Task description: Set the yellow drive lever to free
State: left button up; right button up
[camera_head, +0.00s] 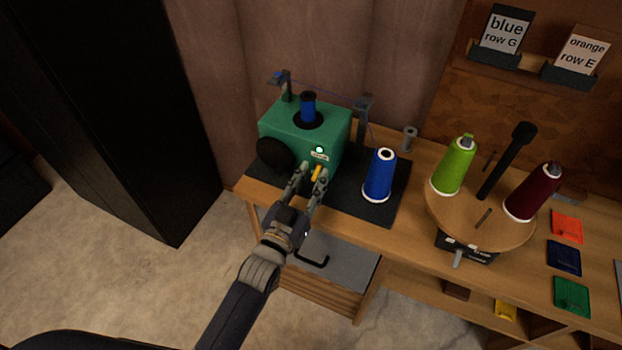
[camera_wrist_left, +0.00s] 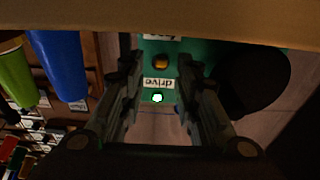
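The yellow drive lever (camera_head: 317,172) is on the front of the green winder (camera_head: 335,140), below a small lit green lamp and a white label. In the left wrist view the lever (camera_wrist_left: 161,62) shows end-on as an orange-yellow knob, between a label reading "drive" and a second label that is partly cut off. My left gripper (camera_head: 312,173) is open, its fingertips close to the lever. In the left wrist view its two fingers stand apart with a gap between them, and the knob lies in line with this gap. I cannot tell whether they touch it. My right gripper is not in view.
A black handwheel (camera_head: 275,154) is on the winder's left. A blue cone (camera_head: 380,175) stands on the dark mat (camera_head: 385,213) to its right. Further right, a round wooden stand (camera_head: 475,227) holds green and maroon cones.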

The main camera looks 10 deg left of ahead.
pick_arm(q)
jog(key=v, duration=1.2)
jog(key=shift+f, duration=0.1)
jog(key=s+a+f+g+y, duration=0.1)
jog(key=s+a+f+g, duration=0.15)
jog(key=f, duration=0.85)
jog(key=s+a+f+g+y, duration=0.1)
jog(key=s+f+g, duration=0.25)
jog(key=f, duration=0.75)
jog(key=s+a+f+g+y, duration=0.1)
jog(key=s+a+f+g, duration=0.15)
jog(key=f, duration=0.85)
jog(key=s+a+f+g+y, duration=0.1)
jog(key=s+a+f+g, duration=0.1)
jog(key=s+f, duration=0.3)
jog(key=s+a+f+g+y, duration=0.1)
jog(key=s+a+f+g, duration=0.2)
jog(key=s, duration=0.9)
jog(key=s+a+f+n+g+y, duration=0.1)
jog(key=s+a+f+g, duration=0.1)
jog(key=s+f, duration=0.7)
jog(key=shift+s+a+f+g+p, duration=0.2)
jog(key=shift+s+a+g+p, duration=0.15)
jog(key=shift+g, duration=0.5)
